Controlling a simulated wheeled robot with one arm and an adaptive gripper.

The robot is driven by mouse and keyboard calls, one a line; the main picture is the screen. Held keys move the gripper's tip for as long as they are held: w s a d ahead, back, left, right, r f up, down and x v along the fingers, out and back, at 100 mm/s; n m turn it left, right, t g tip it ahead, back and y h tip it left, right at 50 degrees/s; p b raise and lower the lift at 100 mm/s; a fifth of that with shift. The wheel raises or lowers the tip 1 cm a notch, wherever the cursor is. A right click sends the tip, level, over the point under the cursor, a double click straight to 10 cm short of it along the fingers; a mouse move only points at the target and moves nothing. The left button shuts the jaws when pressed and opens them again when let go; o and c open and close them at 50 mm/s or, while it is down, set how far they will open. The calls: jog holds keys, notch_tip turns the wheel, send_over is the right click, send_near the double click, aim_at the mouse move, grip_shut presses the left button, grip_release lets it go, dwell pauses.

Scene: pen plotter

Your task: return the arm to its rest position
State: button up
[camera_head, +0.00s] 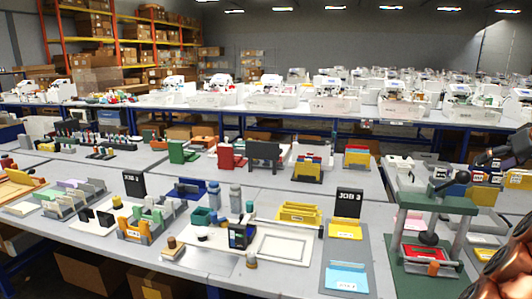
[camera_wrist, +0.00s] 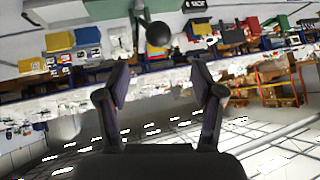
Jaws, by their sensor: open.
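My gripper (camera_wrist: 162,82) shows in the wrist view with its two dark fingers spread wide and nothing between them. That view is upside down. The gripper points out over the room, clear of the tables. In the head view, a dark part at the right edge (camera_head: 518,145) looks like my gripper, but it is cut off by the frame. A copper-coloured part of my arm fills the lower right corner. The pen plotter (camera_head: 285,258), a white flat frame with a dark carriage (camera_head: 240,236), sits on the front table, apart from my gripper.
A green press with a ball-ended lever (camera_head: 437,203) stands at the right, near my arm. A JOB 3 sign (camera_head: 349,202) and a yellow bin (camera_head: 298,213) stand near the plotter. Racks and coloured blocks crowd the tables. Shelves with boxes (camera_head: 130,40) stand at the back left.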

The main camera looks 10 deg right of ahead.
jog(key=w+a+f+n+g+y, duration=0.1)
jog(key=w+a+y, duration=0.15)
jog(key=a, duration=0.85)
jog(key=w+a+f+n+g+y, duration=0.1)
jog(key=w+a, duration=0.3)
jog(key=a, duration=0.7)
jog(key=s+a+f+g, duration=0.2)
jog(key=s+a+f, duration=0.1)
jog(key=a, duration=0.6)
jog(key=s+a+f+g, duration=0.2)
jog(key=s+a+f, duration=0.1)
jog(key=a, duration=0.6)
jog(key=s+a+f+n+g, duration=0.1)
jog(key=s+a+f, duration=0.3)
jog(key=s+a, duration=0.15)
jog(key=s+a+f+n+g, duration=0.1)
jog(key=s+a+f, duration=0.3)
jog(key=s, duration=0.3)
jog(key=s+f+g+h, duration=0.1)
jog(key=s+f, duration=0.4)
jog(key=s, duration=0.4)
jog(key=s+f+g+h, duration=0.2)
jog(key=s+f, duration=0.3)
jog(key=s, duration=0.4)
jog(key=shift+s+a+f+p, duration=0.25)
jog(key=shift+a+f+p, duration=0.05)
